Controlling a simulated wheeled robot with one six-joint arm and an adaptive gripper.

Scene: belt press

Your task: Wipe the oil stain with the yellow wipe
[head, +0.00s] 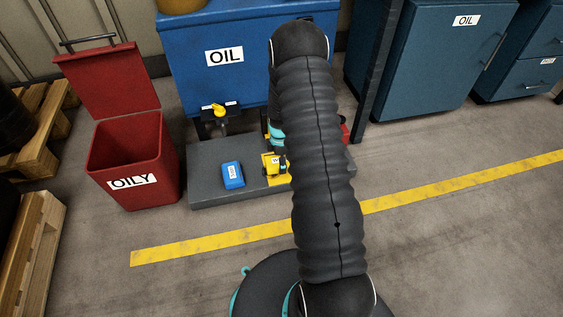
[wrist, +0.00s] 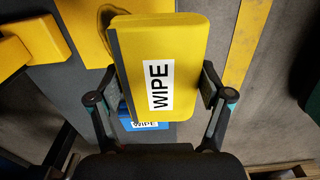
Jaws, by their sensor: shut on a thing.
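The yellow wipe (wrist: 160,75), a block with a white WIPE label and a dark edge strip, is between the fingers of my gripper (wrist: 160,98) in the wrist view. My gripper is shut on it. In the head view the yellow wipe (head: 269,163) shows beside my arm, above the grey platform. The oil stain (wrist: 105,14) is a dark-rimmed patch on a yellow surface at the top of the wrist view, partly hidden behind the wipe. Whether the wipe touches that surface is unclear. My arm hides much of this area in the head view.
A blue wipe (head: 233,174) lies on the grey platform (head: 215,198), left of the yellow one. A red OILY bin (head: 135,160) with its lid raised stands left. The blue OIL tank (head: 230,60) with a yellow-handled tap (head: 219,110) is behind. Front floor is clear.

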